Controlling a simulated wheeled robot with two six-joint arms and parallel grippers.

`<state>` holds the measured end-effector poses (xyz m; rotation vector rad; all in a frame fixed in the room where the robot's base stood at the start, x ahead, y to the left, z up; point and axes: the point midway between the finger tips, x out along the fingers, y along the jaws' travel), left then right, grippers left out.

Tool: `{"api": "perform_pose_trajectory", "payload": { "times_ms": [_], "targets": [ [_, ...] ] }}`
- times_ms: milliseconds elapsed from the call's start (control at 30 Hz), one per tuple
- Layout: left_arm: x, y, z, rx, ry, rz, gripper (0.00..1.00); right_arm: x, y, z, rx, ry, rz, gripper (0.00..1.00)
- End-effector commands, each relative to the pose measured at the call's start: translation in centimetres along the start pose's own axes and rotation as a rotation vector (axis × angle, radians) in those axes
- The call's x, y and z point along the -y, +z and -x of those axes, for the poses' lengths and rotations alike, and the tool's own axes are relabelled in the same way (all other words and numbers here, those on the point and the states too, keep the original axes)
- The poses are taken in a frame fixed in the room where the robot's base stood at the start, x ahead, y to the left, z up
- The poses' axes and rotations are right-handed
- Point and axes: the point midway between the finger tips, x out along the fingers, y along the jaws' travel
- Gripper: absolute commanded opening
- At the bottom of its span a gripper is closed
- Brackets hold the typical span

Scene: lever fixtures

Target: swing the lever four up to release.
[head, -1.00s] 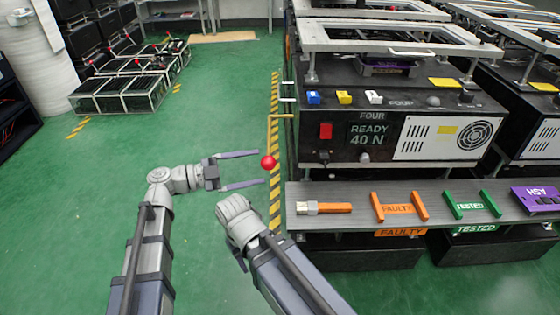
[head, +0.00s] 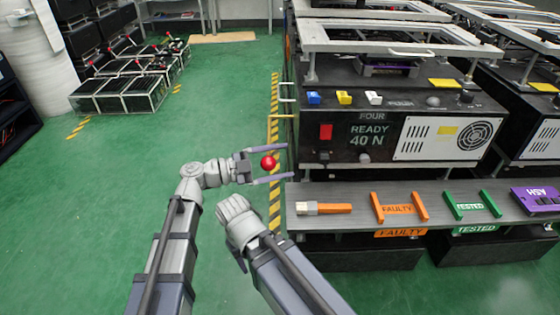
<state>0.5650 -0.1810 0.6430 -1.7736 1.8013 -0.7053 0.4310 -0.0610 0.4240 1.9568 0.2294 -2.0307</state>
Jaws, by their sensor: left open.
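The lever of machine four (head: 371,130) hangs down at the machine's left side, a thin yellow rod (head: 268,135) with a red ball knob (head: 268,163) at its lower end. My left gripper (head: 287,163) is open, one finger above and one below the red knob in the picture. The fingertips reach past the knob to the right. I cannot tell whether the fingers touch it. My right arm shows at the bottom middle, but its fingers do not show.
A grey shelf (head: 350,222) with an orange-handled tool (head: 323,208), orange FAULTY (head: 397,210) and green TESTED (head: 470,206) tags runs along the machine's front. Open green floor lies left, with black crates (head: 132,90) farther back.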

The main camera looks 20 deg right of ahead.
Motion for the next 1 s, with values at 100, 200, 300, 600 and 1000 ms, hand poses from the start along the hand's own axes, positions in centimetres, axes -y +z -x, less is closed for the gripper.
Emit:
{"api": "perform_pose_trajectory", "payload": {
  "times_ms": [100,200,300,600,1000],
  "targets": [
    [0.00,0.00,-0.04,0.000,0.000,0.000,0.81,0.00,0.00,0.00,0.000,0.000,0.000,0.50],
    [-0.01,0.00,-0.03,0.000,0.000,0.000,0.81,0.00,0.00,0.00,0.000,0.000,0.000,0.50],
    [-0.01,-0.01,-0.01,0.000,0.000,0.000,0.69,0.00,0.00,0.00,0.000,0.000,0.000,0.50],
    [-0.02,-0.01,0.00,0.000,0.001,0.000,0.35,0.00,0.00,0.00,0.000,0.000,0.000,0.50],
    [-0.03,-0.01,0.01,0.000,0.001,0.000,0.00,0.00,0.00,0.00,0.000,0.000,0.000,0.50]
  ]
}}
